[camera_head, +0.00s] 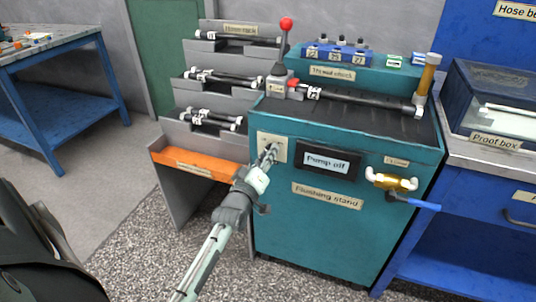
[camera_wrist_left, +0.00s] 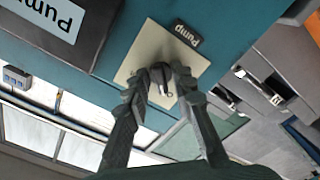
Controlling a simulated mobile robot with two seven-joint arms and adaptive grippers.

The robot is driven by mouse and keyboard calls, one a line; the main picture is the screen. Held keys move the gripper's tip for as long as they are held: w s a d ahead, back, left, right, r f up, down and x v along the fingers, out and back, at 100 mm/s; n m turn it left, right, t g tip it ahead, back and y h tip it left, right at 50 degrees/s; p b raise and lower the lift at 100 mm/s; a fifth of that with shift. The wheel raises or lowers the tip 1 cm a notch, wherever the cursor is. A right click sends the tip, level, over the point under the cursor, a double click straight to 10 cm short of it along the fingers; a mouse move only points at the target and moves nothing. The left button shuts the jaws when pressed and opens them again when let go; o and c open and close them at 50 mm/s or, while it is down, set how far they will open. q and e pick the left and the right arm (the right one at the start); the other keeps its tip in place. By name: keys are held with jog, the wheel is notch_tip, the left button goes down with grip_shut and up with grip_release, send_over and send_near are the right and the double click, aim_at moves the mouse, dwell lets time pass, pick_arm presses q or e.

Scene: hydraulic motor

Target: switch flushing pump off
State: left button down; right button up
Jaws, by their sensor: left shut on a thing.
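The teal flushing stand (camera_head: 320,222) has a cream switch plate (camera_head: 266,140) on the left of its front. A display (camera_head: 327,162) beside the plate reads "Pump off". My left gripper (camera_head: 270,152) is at the plate, its fingers shut on the small dark pump switch knob. In the left wrist view the fingertips (camera_wrist_left: 172,72) close on the knob (camera_wrist_left: 163,89) from both sides, in front of the cream plate (camera_wrist_left: 150,42). A "Pump" label (camera_wrist_left: 187,37) shows beside it, upside down. The display (camera_wrist_left: 52,25) is partly cut off there. My right gripper is not in view.
A red-knobbed lever (camera_head: 286,24) and a black hose (camera_head: 355,98) are on top of the stand. A brass valve with a blue handle (camera_head: 424,205) sticks out at its right front. A hose rack (camera_head: 222,100) stands left, a proof box (camera_head: 492,105) right.

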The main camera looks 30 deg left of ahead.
pick_arm(q)
jog(key=shift+r, duration=0.1)
jog(key=c, duration=1.6)
grip_release()
jog(key=shift+s, duration=0.1)
jog(key=v, duration=1.1)
jog(key=shift+s+d, duration=0.2)
jog(key=shift+s, duration=0.2)
jog(key=s+d+f+m+g+h, duration=0.1)
jog(key=s+d+f+m+g, duration=0.15)
jog(key=f, duration=0.55)
jog(key=s+d+f+m+g+h, duration=0.1)
jog(key=d+f+m+g, duration=0.15)
jog(key=f, duration=0.55)
jog(key=s+d+f+m+g+h, duration=0.1)
jog(key=s+d+f+m+g, duration=0.15)
jog(key=f, duration=0.45)
jog(key=s+f+m+g, duration=0.2)
jog(key=s+f, duration=0.2)
jog(key=s, duration=0.1)
jog(key=s+f+m+g, duration=0.2)
jog(key=s+f+g, duration=0.1)
jog(key=s+f, duration=0.1)
jog(key=s+f+m+g, duration=0.2)
jog(key=s+f+g, duration=0.1)
jog(key=s+f, duration=0.2)
jog(key=shift+s+a+f, duration=0.35)
jog(key=shift+a+f, duration=0.05)
jog(key=shift+f, duration=0.25)
